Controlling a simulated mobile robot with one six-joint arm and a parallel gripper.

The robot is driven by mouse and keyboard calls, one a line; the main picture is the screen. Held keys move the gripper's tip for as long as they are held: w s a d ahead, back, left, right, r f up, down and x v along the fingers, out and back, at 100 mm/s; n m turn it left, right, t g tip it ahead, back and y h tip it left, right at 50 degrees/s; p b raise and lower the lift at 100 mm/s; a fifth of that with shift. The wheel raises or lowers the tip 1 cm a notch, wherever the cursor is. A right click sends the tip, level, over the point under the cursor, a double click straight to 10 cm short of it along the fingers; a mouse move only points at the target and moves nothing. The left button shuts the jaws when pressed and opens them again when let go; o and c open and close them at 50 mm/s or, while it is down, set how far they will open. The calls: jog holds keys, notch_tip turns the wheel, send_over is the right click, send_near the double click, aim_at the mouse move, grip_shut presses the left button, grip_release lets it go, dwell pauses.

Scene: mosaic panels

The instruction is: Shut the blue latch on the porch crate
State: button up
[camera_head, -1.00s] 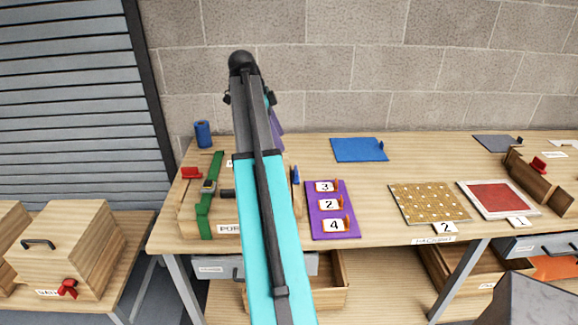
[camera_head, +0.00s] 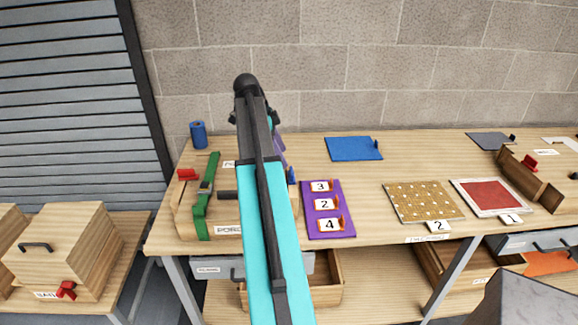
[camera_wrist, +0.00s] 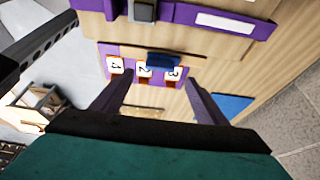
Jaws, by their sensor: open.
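The porch crate (camera_head: 183,215) is a wooden box at the left end of the table, with a green strap and a label partly covered by my arm. The blue latch (camera_head: 292,176) shows at its right side, beside my arm, with its tip pointing up. In the wrist view the blue latch (camera_wrist: 163,61) is a short blue bar at the crate's edge, beyond my fingers and roughly centred between them. My gripper (camera_wrist: 158,86) is open and empty, apart from the latch. In the head view my arm hides most of the gripper and the crate's middle.
A purple panel (camera_head: 343,235) with numbered tags and orange hooks lies just right of the crate. A red latch (camera_head: 187,174) is on the crate's left side and a blue roll (camera_head: 198,134) stands behind. A blue mat (camera_head: 353,148) lies farther back.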

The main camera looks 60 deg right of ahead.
aim_at(291, 170)
jog(key=shift+p+x, duration=1.2)
jog(key=shift+x, duration=2.6)
jog(key=shift+w, duration=0.1)
jog(key=c, duration=1)
jog(key=shift+d, duration=0.1)
jog(key=shift+c, duration=0.3)
